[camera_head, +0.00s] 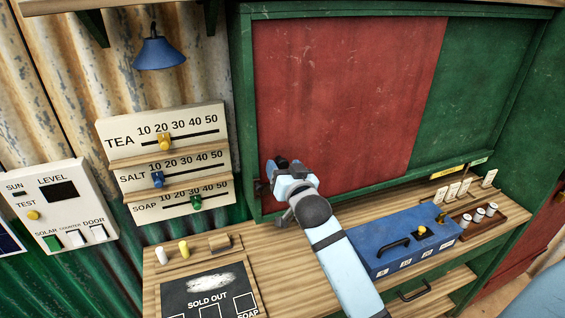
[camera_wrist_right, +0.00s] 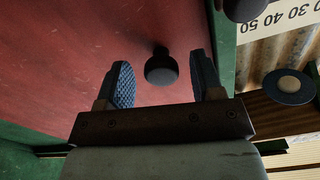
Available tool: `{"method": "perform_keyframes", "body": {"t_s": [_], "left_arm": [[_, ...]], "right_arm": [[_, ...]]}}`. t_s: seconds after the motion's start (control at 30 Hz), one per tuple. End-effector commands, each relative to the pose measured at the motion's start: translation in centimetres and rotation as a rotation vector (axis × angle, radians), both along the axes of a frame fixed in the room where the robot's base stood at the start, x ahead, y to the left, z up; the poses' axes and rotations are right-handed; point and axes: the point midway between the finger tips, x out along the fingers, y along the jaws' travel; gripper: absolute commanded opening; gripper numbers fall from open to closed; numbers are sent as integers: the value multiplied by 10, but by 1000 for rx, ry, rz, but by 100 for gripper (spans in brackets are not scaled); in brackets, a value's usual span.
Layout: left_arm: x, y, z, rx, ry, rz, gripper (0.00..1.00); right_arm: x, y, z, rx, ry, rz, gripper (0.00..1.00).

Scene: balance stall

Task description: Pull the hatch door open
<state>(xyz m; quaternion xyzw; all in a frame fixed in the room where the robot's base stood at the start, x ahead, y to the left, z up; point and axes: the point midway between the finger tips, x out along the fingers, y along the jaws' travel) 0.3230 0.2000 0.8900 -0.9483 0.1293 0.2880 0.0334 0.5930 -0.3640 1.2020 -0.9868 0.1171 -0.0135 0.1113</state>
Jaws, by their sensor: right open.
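The red hatch door (camera_head: 345,85) fills the left part of a green frame (camera_head: 242,90) and looks shut. In the right wrist view the door (camera_wrist_right: 60,60) has a dark round knob (camera_wrist_right: 161,68) standing out from it. My right gripper (camera_head: 283,163) is at the lower left of the door, with its fingers apart. In the wrist view the knob shows between the two blue fingers, with a gap on each side. I cannot tell how deep it sits between them. In the head view the gripper hides the knob. My left gripper is not in view.
A wooden counter (camera_head: 285,262) runs below the hatch. A blue box (camera_head: 405,240) with a black handle stands on it, right of my right arm. Price boards with sliders (camera_head: 165,165) and a switch panel (camera_head: 66,203) are at left. A blue lamp (camera_head: 158,52) hangs above.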

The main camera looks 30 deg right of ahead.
Motion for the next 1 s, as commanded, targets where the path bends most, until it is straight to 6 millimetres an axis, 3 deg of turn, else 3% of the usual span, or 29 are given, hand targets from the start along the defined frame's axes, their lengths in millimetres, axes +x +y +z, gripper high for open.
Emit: {"method": "perform_keyframes", "body": {"t_s": [0.13, 0.43, 0.7, 1.0], "left_arm": [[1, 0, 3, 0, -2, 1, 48], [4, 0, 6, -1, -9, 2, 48], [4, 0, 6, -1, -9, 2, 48], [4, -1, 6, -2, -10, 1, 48]], "right_arm": [[10, -2, 0, -1, 0, 0, 61], [12, -3, 0, 0, 0, 0, 61], [12, -3, 0, 0, 0, 0, 1], [19, -9, 0, -3, 1, -1, 0]]}}
